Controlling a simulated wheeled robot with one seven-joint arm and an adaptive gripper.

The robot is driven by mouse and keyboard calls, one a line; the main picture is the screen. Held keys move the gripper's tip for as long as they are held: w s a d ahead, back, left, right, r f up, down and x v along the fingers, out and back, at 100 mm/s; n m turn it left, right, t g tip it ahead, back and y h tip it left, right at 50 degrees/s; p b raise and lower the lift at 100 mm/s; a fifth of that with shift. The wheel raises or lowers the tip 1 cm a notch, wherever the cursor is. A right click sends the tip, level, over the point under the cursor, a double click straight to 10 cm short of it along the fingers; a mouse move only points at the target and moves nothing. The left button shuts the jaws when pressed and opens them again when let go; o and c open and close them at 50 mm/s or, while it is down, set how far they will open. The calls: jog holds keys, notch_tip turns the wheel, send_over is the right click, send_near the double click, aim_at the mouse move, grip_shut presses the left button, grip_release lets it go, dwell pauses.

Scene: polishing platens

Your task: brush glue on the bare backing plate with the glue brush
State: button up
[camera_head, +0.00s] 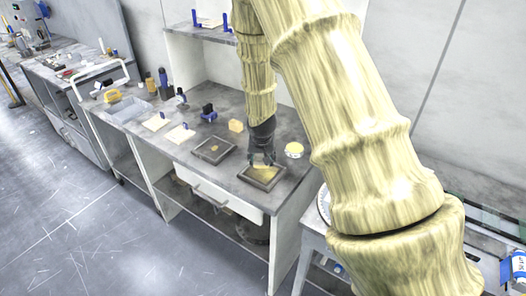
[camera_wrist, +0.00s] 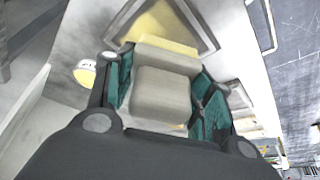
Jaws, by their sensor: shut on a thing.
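My gripper (camera_head: 262,155) is shut on the glue brush, a beige-grey block (camera_wrist: 160,95) between the teal finger pads in the wrist view. A pale yellow strip (camera_wrist: 168,46) shows along the brush's far edge. The brush is over a square, dark-framed plate (camera_head: 262,186) at the front right of the bench. This plate also shows in the wrist view (camera_wrist: 207,42), with a yellow face inside its frame. I cannot tell whether the bristles touch it. A second dark-framed plate (camera_head: 214,150) lies to the left, with a small tan spot in its middle.
A round pot with yellow contents (camera_head: 294,150) stands right of the near plate. A yellow block (camera_head: 236,125) and a black-and-blue item (camera_head: 208,113) stand behind. Pale squares with blue handles (camera_head: 181,132) lie farther left. A shelf (camera_head: 205,31) overhangs the bench's back.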

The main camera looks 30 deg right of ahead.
aim_at(271, 168)
jog(key=shift+w+d+r, duration=0.1)
jog(key=shift+d+r, duration=0.05)
jog(key=shift+d, duration=0.25)
jog(key=shift+f+b, duration=2.05)
jog(key=shift+f, duration=0.9)
jog(key=shift+f+b, duration=0.45)
jog(key=shift+f, duration=0.3)
jog(key=shift+w+d+r+p, duration=0.1)
jog(key=shift+w+d+p, duration=0.15)
jog(key=shift+d, duration=0.35)
jog(key=shift+w+d+r+p, duration=0.1)
jog(key=shift+w+d+p, duration=0.1)
jog(key=shift+d, duration=0.4)
jog(key=shift+w+d+f, duration=0.1)
jog(key=shift+w+d, duration=0.25)
jog(key=shift+d, duration=0.45)
jog(key=shift+w+d+f, duration=0.1)
jog(key=shift+w+d, duration=0.2)
jog(key=shift+d, duration=0.45)
jog(key=shift+a+r, duration=0.1)
jog(key=shift+a, duration=0.1)
